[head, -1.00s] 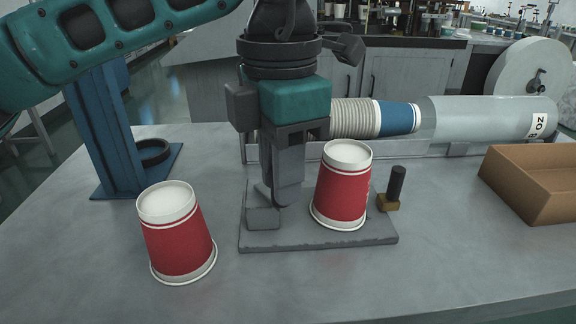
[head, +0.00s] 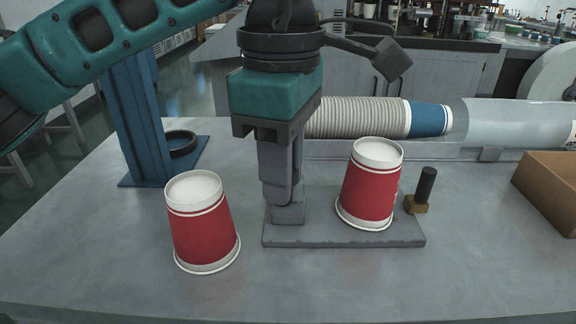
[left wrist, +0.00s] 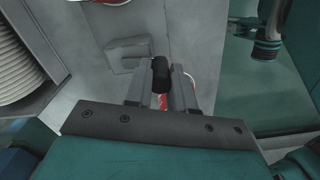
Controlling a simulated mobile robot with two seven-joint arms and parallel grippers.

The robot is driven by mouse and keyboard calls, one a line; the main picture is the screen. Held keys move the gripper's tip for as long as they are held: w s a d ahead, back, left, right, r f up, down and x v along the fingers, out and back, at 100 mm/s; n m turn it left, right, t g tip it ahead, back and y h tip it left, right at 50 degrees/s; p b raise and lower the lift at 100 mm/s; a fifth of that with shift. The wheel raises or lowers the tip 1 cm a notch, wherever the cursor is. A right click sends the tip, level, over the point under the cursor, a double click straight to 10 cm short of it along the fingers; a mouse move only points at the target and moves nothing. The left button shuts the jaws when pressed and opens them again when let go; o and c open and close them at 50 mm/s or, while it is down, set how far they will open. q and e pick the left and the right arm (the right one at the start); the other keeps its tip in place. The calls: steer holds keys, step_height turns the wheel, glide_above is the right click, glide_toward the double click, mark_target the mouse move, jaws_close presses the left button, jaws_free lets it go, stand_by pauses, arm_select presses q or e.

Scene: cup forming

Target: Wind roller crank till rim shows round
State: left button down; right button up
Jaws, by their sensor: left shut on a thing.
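A red cup (head: 370,192) with a white base stands upside down on a grey metal plate (head: 340,236), the roller's base. A short black post (head: 427,185) with a brass foot stands at the plate's right. My left gripper (head: 283,190) points down over the plate's left part, beside the cup. In the left wrist view its fingers (left wrist: 160,88) are shut on a black crank handle (left wrist: 160,72). In the head view the fingers hide that handle. A grey block (head: 288,214) sits below them. My right gripper is not in view.
Another red cup (head: 203,225) stands upside down on the table at front left. A row of stacked cups (head: 370,118) lies behind, leading into a clear tube (head: 515,122). A cardboard box (head: 550,185) is at right. A blue stand (head: 140,120) is at back left.

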arm_select(q)
steer(key=shift+a, duration=0.1)
stand_by(0.4)
steer(key=c, duration=1)
jaws_free()
steer(key=shift+o, duration=0.2)
step_height(320, 180, up, 13)
steer(key=p, duration=0.3)
